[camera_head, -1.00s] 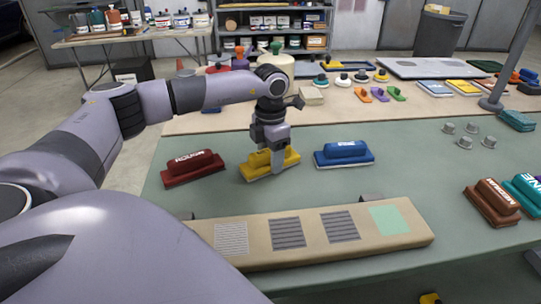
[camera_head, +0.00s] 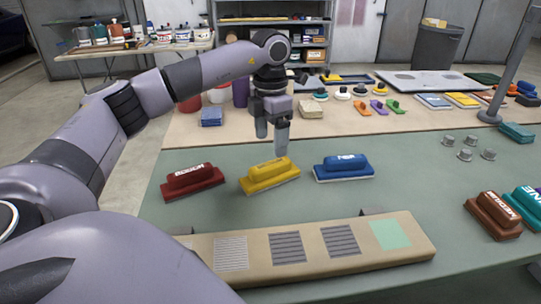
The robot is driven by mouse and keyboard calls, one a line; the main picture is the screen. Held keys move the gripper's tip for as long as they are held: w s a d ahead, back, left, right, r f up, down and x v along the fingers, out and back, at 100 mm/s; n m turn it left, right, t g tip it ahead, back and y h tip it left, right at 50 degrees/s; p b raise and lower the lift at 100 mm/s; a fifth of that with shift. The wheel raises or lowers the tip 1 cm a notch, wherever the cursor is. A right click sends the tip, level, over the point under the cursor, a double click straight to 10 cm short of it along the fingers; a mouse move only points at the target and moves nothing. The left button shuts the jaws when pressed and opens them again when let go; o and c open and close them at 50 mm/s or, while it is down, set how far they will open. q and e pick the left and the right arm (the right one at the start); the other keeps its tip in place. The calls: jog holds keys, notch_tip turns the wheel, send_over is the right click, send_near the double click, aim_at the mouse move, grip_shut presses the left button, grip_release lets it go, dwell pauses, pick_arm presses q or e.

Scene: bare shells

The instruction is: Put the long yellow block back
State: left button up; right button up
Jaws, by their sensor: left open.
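The long yellow block (camera_head: 269,175) sits on the green table top, between a dark red block (camera_head: 192,180) on its left and a blue block (camera_head: 344,168) on its right. It lies slightly tilted in the picture, with its handle ridge up. My left gripper (camera_head: 271,143) hangs above and just behind the yellow block, fingers pointing down. It is open and empty, apart from the block. My right gripper does not show.
A tan board (camera_head: 310,252) with several sanding patches lies in front of the blocks. A brown block (camera_head: 493,215) and a teal block (camera_head: 525,205) stand at the right edge. Several grey knobs (camera_head: 465,154) stand behind them. Green table between is clear.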

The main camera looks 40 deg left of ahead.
pick_arm(q)
notch_tip(320, 180, up, 3)
jog(key=shift+f, duration=0.2)
dwell(0.5)
